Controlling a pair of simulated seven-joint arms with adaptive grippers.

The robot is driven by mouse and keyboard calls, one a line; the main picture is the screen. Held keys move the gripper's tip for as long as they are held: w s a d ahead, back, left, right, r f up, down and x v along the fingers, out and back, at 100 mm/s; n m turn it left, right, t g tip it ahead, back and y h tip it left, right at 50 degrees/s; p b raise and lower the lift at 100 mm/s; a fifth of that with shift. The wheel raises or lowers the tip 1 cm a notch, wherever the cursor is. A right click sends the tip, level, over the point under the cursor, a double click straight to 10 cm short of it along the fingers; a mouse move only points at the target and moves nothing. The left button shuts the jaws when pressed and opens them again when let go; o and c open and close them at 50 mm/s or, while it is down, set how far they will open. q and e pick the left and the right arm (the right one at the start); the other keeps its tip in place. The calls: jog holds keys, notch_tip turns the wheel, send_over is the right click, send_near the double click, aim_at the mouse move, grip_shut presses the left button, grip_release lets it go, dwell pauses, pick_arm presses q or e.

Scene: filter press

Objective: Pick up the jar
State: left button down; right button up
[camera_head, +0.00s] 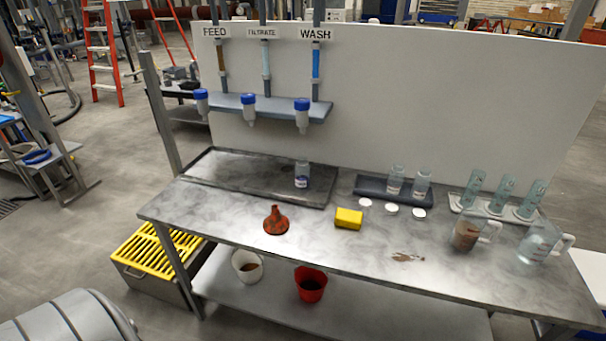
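A clear jar (302,176) with a label stands upright on the dark, raised-edge tray (225,178) at the left of the bench. Two similar clear jars, a left one (395,180) and a right one (421,187), stand upright in a small dark rack (370,187) further right. Three white lids, left (365,203), middle (392,210) and right (419,213), lie flat in front of that rack. I cannot tell which jar the task names. Neither of my grippers is in view.
Pitchers (466,235) and cylinders (472,190) crowd the right. A shelf (270,108) with blue-topped taps overhangs the left tray. A brown spill (407,258) marks the front right.

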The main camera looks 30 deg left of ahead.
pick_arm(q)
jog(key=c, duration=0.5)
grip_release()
